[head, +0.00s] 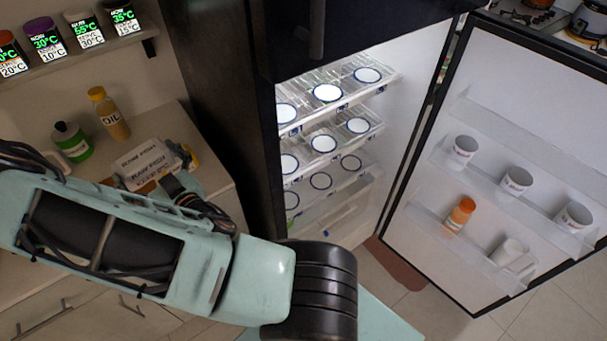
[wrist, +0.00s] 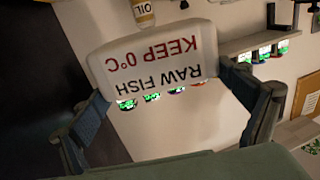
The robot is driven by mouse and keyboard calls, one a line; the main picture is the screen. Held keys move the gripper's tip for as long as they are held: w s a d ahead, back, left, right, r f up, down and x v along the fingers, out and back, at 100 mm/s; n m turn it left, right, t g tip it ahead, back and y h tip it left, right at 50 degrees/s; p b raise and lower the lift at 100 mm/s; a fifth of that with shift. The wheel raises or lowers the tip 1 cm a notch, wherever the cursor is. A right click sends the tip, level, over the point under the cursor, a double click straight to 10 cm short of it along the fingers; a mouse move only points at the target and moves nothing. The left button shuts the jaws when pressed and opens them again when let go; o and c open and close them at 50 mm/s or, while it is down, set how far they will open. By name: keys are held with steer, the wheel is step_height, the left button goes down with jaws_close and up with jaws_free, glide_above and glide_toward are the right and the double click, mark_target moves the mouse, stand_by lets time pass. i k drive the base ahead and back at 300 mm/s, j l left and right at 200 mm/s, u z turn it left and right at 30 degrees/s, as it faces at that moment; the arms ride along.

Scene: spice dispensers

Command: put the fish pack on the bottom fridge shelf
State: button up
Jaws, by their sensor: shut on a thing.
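The fish pack (head: 147,163) is a white pack with dark and red print. In the wrist view the fish pack (wrist: 155,62) reads "RAW FISH KEEP 0°C" upside down, with a finger at each side. My gripper (wrist: 164,84) is shut on it. In the head view my gripper (head: 182,186) is partly hidden by my arm, by the counter at the left; the gap under the pack cannot be told. The fridge (head: 325,125) stands open at the centre. Its bottom shelf (head: 325,190) carries round white-topped, blue-rimmed items; its lower front is partly hidden by my arm.
An oil bottle (head: 110,115) and a green bottle (head: 72,143) stand on the counter (head: 180,115). Several spice dispensers (head: 85,32) with lit displays line a wall shelf. The open fridge door (head: 500,110) at right holds white cups and an orange bottle (head: 460,213).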

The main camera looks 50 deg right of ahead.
mark_target(316, 176)
steer(key=k+u, duration=0.5)
steer(key=k+l+z, duration=0.25)
steer(key=k, duration=0.4)
steer(key=k+z, duration=0.1)
steer(key=z, duration=0.3)
steer(key=k+l+z, duration=0.1)
steer(key=z, duration=0.3)
steer(key=k+z, duration=0.1)
steer(key=z, duration=0.3)
